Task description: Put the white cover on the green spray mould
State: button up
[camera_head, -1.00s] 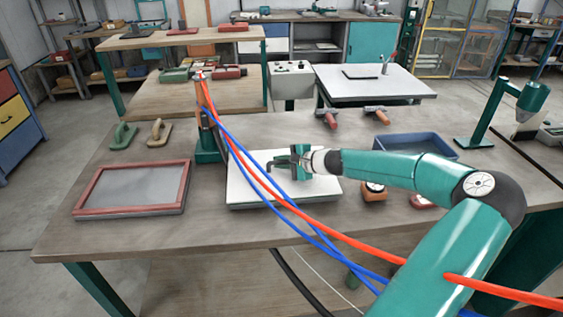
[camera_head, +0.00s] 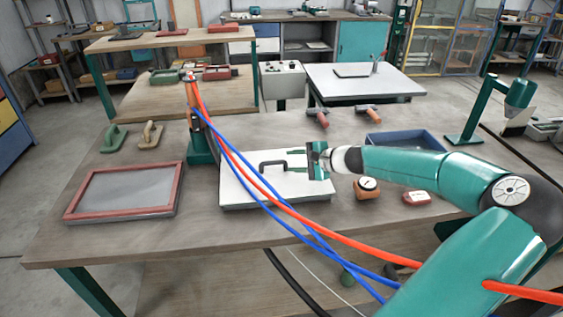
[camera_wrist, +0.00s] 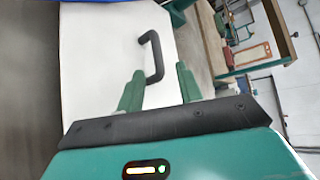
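The white cover (camera_head: 240,192) lies flat on the near table, with a black handle (camera_head: 273,164) on top. In the wrist view the white cover (camera_wrist: 95,60) fills much of the picture. Its black handle (camera_wrist: 156,60) stands just ahead of my fingertips. My gripper (camera_head: 297,162) is to the right of the handle, low over the cover's right part. In the wrist view my gripper (camera_wrist: 158,72) has its two green fingers apart with nothing held between them. I cannot make out a green mould; whatever is under the cover is hidden.
A red-framed screen (camera_head: 177,190) lies left of the cover. A green post (camera_head: 200,145) with red and blue hoses stands behind the cover, and the hoses cross in front of it.

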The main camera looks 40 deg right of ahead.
jog(key=shift+v, duration=1.7)
